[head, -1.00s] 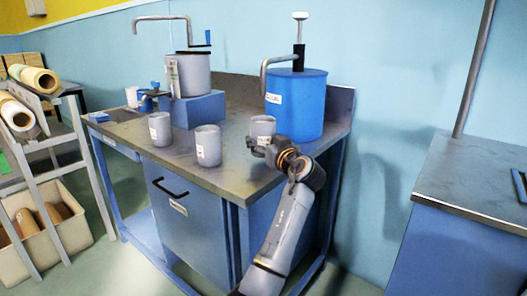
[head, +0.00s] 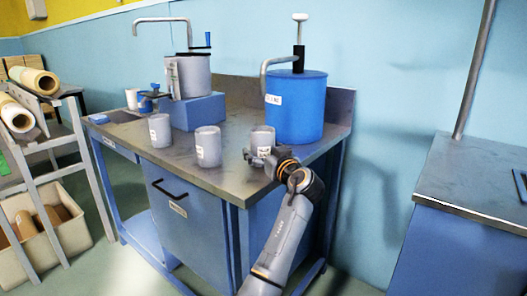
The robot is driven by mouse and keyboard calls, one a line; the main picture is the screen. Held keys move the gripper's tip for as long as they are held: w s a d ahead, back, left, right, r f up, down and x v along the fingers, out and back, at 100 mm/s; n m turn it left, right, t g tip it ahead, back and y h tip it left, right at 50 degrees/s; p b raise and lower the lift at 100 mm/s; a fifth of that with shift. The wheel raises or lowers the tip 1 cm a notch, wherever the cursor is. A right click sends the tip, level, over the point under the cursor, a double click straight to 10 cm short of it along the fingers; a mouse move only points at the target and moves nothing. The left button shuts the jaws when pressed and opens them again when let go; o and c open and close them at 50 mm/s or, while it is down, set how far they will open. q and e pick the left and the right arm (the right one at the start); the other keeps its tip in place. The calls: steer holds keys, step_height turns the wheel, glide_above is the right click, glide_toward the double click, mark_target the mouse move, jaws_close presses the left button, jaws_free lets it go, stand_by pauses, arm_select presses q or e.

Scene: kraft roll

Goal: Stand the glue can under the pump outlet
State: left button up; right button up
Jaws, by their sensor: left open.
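A grey can (head: 262,134) with a white label stands at the right front of the steel-topped bench. My left gripper (head: 262,157) is at its near side, low down, with the jaws open; the far finger is hidden. A blue drum (head: 296,108) stands behind it with a hand pump on top. The pump outlet (head: 264,82) bends down at the drum's left, above the can in the picture; I cannot tell whether the can is directly under it. Two similar grey cans (head: 208,147) (head: 160,130) stand to the left. My right gripper is not in view.
A grey pot with a crank (head: 190,75) stands on a blue block (head: 199,112) at the back left, with a bent pipe above. The bench top (head: 235,180) is bare at the front. Another bench (head: 470,180) is at right, a paper-roll rack (head: 65,150) at left.

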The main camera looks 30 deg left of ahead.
arm_select(q)
steer(key=shift+r, duration=0.1)
steer(key=v, duration=1.2)
steer(key=shift+p, duration=0.35)
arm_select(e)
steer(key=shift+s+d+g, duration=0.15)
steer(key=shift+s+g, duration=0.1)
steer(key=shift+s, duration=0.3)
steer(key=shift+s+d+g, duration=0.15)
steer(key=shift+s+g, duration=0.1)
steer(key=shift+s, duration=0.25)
